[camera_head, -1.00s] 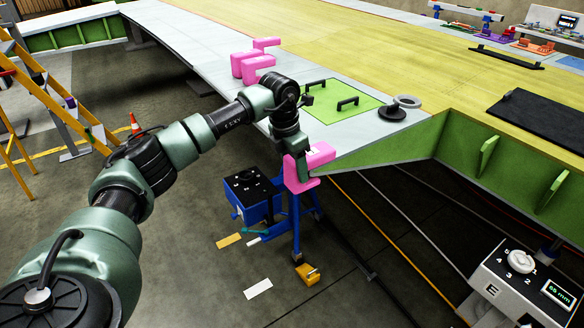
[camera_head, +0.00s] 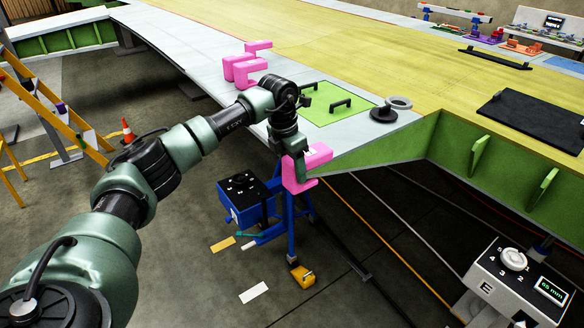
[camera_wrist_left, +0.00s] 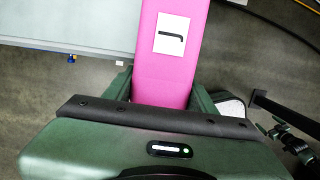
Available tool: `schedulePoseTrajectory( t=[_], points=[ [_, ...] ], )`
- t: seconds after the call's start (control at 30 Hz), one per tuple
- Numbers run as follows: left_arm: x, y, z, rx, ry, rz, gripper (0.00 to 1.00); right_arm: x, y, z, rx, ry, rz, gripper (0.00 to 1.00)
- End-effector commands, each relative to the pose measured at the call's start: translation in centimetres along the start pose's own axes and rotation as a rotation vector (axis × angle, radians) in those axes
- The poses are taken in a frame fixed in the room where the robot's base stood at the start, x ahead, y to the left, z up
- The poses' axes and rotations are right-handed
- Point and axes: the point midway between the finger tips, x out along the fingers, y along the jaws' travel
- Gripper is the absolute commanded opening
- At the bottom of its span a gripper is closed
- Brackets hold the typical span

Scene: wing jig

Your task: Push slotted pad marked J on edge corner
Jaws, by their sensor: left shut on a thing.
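The pink slotted pad (camera_head: 318,156) is at the near corner of the pale wing edge. Its slot opens to the right, toward the corner. My left gripper (camera_head: 294,166) is shut on it from the left side. In the left wrist view, the pink pad (camera_wrist_left: 168,75) stands between the fingers, with a white label bearing a dark J turned sideways. The pale wing panel (camera_wrist_left: 70,25) reaches up to the pad's left side in that view. I cannot tell how far the edge sits inside the slot. My right gripper is out of view.
More pink pads (camera_head: 241,70) sit farther along the wing edge. A green plate (camera_head: 325,115) with two black handles and a dark round piece (camera_head: 383,114) lie on the wing. A blue stand (camera_head: 245,205) is below the corner. A control box (camera_head: 515,285) is at lower right.

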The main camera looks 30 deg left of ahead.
Motion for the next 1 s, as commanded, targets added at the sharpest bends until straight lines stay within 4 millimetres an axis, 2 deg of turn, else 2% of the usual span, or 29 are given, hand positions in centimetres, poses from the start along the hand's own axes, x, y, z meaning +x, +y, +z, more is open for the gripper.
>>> schedulePoseTrajectory(
  t=[0.17, 0.2, 0.27, 1.0],
  points=[
    [-0.13, -0.08, 0.32, 0.001, -0.011, 0.0, 0.09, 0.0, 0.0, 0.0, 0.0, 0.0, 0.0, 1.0],
    [-0.13, -0.08, 0.33, 0.001, -0.011, 0.0, 0.64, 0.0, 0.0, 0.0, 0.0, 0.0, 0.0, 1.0],
    [-0.13, -0.06, 0.32, 0.001, -0.011, 0.001, 0.81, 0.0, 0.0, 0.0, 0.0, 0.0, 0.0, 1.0],
    [-0.57, 0.21, 0.29, -0.001, -0.013, 0.006, 0.81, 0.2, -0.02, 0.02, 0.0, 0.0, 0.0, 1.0]
  ],
)
